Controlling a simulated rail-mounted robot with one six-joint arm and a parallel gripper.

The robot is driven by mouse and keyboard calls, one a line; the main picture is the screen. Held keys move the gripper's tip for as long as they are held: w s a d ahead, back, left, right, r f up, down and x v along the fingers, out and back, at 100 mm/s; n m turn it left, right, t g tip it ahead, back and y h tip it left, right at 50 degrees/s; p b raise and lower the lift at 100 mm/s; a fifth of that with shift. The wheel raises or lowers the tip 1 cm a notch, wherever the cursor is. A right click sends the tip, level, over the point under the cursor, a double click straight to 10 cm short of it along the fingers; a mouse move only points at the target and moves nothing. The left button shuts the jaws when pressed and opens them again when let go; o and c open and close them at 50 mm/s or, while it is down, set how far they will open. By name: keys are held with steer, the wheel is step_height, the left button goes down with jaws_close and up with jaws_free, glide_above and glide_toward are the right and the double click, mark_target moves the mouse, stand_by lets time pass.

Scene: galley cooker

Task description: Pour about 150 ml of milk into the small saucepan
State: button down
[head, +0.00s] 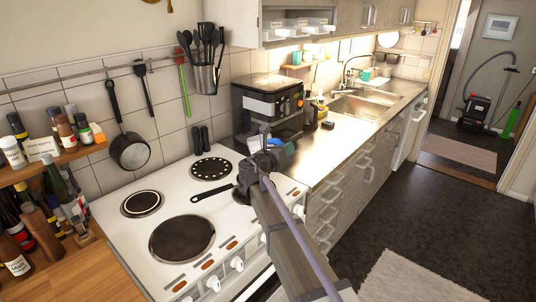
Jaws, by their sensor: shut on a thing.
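My gripper (262,160) is above the right side of the white cooker, near the edge of the steel counter. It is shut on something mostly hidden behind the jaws. A blue thing with a pale part (281,152) shows just past it; I cannot tell for sure that this is the milk. A small dark pan (239,194) stands on the front right of the cooker, its black handle pointing left. My arm hides most of it, so I cannot see inside.
A black coffee machine (268,103) stands on the counter behind my gripper. A utensil holder (205,79) hangs on the wall. Bottles and jars crowd the wooden shelf (66,155) at left. The front left hotplate (182,238) is bare.

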mark_target(276, 140)
steer(key=shift+r, duration=0.2)
stand_by(0.3)
steer(key=shift+w+a+r+n+p, duration=0.1)
steer(key=shift+r+n+p, duration=0.8)
steer(key=shift+n, duration=0.3)
steer(key=shift+w+a+r+n+p, duration=0.25)
steer(key=shift+r+n+p, duration=0.3)
steer(key=shift+n, duration=0.35)
steer(key=shift+a+r+n, duration=0.1)
steer(key=shift+a+n, duration=0.05)
steer(key=shift+n, duration=0.25)
steer(key=shift+w+a+r+n+p, duration=0.1)
steer(key=shift+w+a+n+p, duration=0.1)
steer(key=shift+n+p, duration=0.2)
steer(key=shift+r, duration=0.1)
stand_by(0.3)
